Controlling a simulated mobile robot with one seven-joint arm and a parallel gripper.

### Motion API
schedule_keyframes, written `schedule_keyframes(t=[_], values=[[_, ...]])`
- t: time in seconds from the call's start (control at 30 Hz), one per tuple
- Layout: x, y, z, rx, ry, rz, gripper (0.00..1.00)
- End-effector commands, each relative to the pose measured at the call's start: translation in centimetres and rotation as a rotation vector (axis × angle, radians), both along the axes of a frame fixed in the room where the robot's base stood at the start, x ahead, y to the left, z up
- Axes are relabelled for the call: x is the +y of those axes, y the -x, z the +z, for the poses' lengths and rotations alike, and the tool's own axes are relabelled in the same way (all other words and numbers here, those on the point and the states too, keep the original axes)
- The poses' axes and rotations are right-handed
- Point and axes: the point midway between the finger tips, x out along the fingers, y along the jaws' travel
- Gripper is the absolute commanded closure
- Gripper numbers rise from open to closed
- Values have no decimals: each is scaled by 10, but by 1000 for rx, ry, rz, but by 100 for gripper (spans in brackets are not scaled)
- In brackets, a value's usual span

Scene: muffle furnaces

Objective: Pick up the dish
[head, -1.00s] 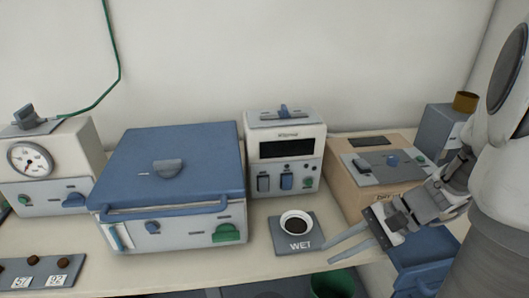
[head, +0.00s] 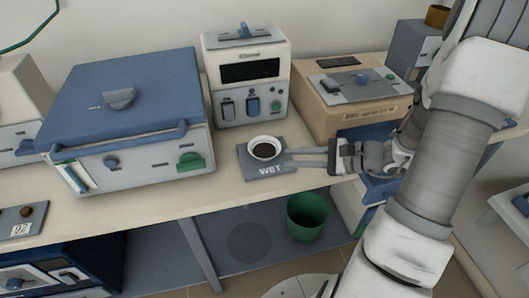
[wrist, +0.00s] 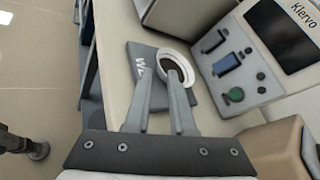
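The dish (head: 264,159) is a small white round bowl with dark contents. It sits on a dark grey mat (head: 247,170) marked WET, near the bench's front edge. My gripper (head: 287,158) is open and empty, its two long fingers reaching in from the right, close to the dish. In the wrist view the dish's pale rim (wrist: 188,118) shows behind the right finger, whose tip overlaps the dish opening. The left fingertip is over the mat beside the rim. I cannot tell whether either finger touches the dish.
A white instrument (head: 247,104) stands behind the dish. A blue-lidded furnace (head: 122,95) is to the left. A tan box (head: 350,117) with a grey top is to the right. A green bin (head: 307,217) stands below the bench.

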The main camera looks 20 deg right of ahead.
Motion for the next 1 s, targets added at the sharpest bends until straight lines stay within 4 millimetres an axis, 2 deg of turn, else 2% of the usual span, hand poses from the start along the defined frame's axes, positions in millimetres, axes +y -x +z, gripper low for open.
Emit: schedule_keyframes(t=[0.1,0.33,0.63,0.93,1.0], values=[[13,-8,-6,0,-1,3,78],[26,-17,-12,1,0,2,78],[60,-39,-26,1,0,2,78],[64,-43,-27,0,1,0,78],[64,-43,-27,0,1,0,88]])
